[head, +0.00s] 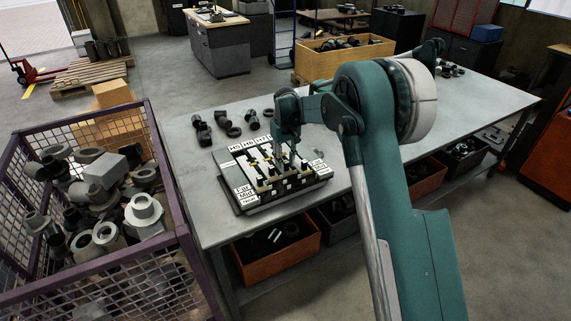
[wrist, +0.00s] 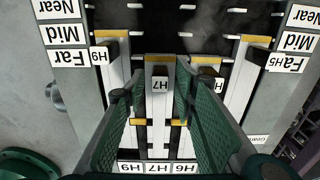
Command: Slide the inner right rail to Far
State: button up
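The rail block (head: 270,178) lies on the grey table, with several pale sliding rails. In the wrist view, which shows it upside down, the inner right rail (wrist: 159,105) carries an H7 tag. Its yellow end is roughly level with the Far mark (wrist: 68,59). The H6 rail (wrist: 203,68) beside it is also about level with Far. The two outer rails, one at left (wrist: 112,70) and one tagged H5 (wrist: 243,75), have their yellow ends near Mid. My gripper (wrist: 154,82) is open, its fingers on either side of the H7 rail. It also shows over the block (head: 283,152).
A purple wire crate (head: 160,150) of metal parts stands left of the table. Several dark pipe fittings (head: 226,126) lie behind the block. The table (head: 460,105) is largely clear to the right. Bins (head: 278,258) sit on the shelf below.

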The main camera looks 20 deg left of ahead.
notch_tip(320, 180, up, 12)
jog(key=shift+f, duration=0.25)
dwell(0.3)
dwell(0.3)
jog(key=s+d+r+m+t+b, duration=0.1)
jog(key=s+d+r, duration=0.45)
jog(key=d, duration=0.45)
jog(key=s+d+r+m+t+b, duration=0.15)
jog(key=s+d+r, duration=0.35)
jog(key=d, duration=0.5)
jog(key=s+d+r+m+t+b, duration=0.15)
jog(key=s+d+r, duration=0.25)
jog(key=s+d, duration=0.45)
jog(key=s+d+f+m+t+b, duration=0.1)
jog(key=s+d+f+m+b, duration=0.15)
jog(key=s+d, duration=1.15)
jog(key=s+d+f+m+t, duration=0.1)
jog(key=s+d+f, duration=0.2)
jog(key=s, duration=0.4)
jog(key=s+d+f+m+t+b, duration=0.1)
jog(key=s+d+f, duration=0.3)
jog(key=s+f, duration=0.2)
jog(key=shift+s+d+f, duration=0.15)
jog(key=shift+s+f, duration=0.1)
jog(key=shift+s, duration=0.6)
